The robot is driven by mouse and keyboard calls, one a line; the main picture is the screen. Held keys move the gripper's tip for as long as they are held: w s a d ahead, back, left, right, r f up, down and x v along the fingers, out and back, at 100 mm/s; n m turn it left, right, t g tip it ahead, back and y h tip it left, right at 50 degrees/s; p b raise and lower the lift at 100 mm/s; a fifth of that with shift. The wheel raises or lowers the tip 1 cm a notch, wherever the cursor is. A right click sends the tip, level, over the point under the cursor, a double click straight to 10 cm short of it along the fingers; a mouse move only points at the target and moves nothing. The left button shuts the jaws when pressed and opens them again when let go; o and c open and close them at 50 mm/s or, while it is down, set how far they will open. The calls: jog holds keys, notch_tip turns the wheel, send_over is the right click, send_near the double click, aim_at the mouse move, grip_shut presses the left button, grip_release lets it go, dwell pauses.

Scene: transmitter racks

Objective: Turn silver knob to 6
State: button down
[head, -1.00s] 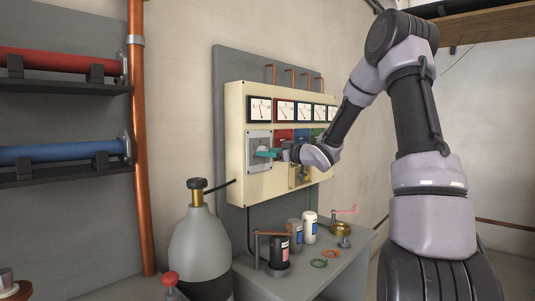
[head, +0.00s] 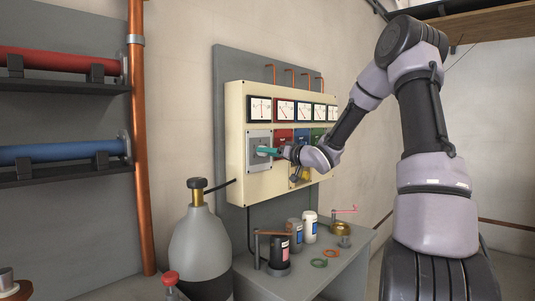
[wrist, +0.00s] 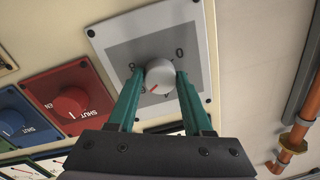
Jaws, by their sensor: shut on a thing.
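The silver knob (wrist: 160,77) sits on a grey square plate (wrist: 112,40) with dial numbers around it. A red pointer line on the knob's face points to the lower left in the wrist view. My gripper (wrist: 154,82) has its teal fingers on both sides of the knob, shut on it. The numbers are partly hidden by the fingers, so I cannot tell which one the pointer meets. In the head view my gripper (head: 264,152) reaches in from the right to the silver plate (head: 256,140) at the left of the cream panel (head: 238,180).
A red knob (wrist: 70,102) and a blue knob (wrist: 12,122) are beside the silver one. A row of gauges (head: 286,110) is above. A gas cylinder (head: 200,245) stands below left. A table (head: 345,262) with jars is below the panel.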

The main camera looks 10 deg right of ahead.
jog(key=shift+f, duration=0.15)
jog(key=shift+c, duration=1.6)
grip_release()
jog(key=v, duration=1.1)
